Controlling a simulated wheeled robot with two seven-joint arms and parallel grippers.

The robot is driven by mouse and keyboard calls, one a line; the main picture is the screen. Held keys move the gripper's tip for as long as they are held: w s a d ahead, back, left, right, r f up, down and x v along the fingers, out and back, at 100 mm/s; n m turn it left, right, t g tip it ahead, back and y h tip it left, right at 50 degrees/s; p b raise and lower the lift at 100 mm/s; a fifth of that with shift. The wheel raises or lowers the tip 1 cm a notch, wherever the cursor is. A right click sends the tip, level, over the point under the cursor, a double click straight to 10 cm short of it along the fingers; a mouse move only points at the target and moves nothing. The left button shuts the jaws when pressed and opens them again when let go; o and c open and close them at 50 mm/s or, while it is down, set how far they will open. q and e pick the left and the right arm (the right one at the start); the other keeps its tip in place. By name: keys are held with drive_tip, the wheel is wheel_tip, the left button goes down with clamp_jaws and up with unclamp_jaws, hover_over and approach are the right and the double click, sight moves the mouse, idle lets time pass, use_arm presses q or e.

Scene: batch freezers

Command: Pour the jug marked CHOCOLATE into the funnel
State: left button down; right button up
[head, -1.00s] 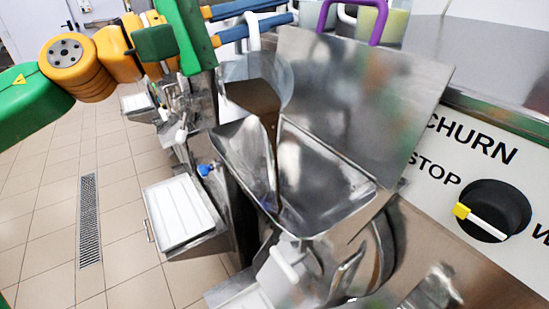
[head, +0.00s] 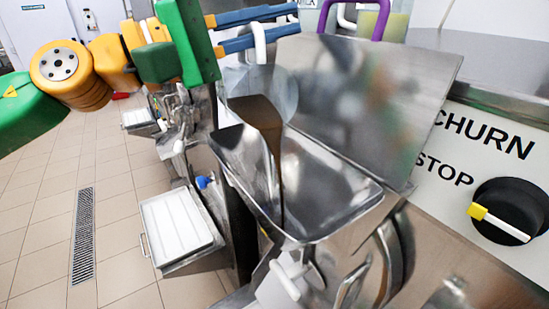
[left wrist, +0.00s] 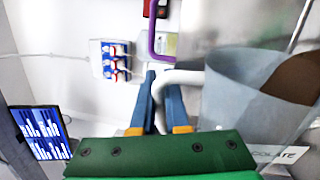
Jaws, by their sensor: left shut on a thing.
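A clear jug (head: 240,82) with a white handle (head: 259,44) hangs tilted above the steel funnel (head: 335,200). Brown liquid (head: 262,115) lies toward its lower lip, and a brown stream (head: 277,175) falls into the funnel. My left gripper (head: 292,21) is shut on the handle with its blue fingers. The left wrist view shows the same jug (left wrist: 245,90), brown liquid inside (left wrist: 296,78), and a partly hidden label ending in "OLATE" (left wrist: 285,154). My right gripper is not in view.
A steel panel (head: 370,95) rises behind the funnel. A container with a purple handle (head: 354,18) stands behind it. A CHURN/STOP knob (head: 510,212) is at the right. A white-topped tray (head: 178,225) sits left of the funnel; tiled floor (head: 125,215) is open beyond.

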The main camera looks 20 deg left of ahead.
use_arm(q)
drive_tip(key=shift+s+d+r+m+g+b, duration=0.2)
drive_tip(key=shift+s+d+m+b, duration=0.2)
drive_tip(key=shift+m, duration=0.3)
drive_tip(key=shift+s+d+r+m+g+b, duration=0.1)
drive_tip(key=shift+s+d+r+m+b, duration=0.1)
drive_tip(key=shift+s+d+m+b, duration=0.35)
idle(0.3)
drive_tip(key=shift+m+h, duration=0.3)
drive_tip(key=shift+m, duration=0.05)
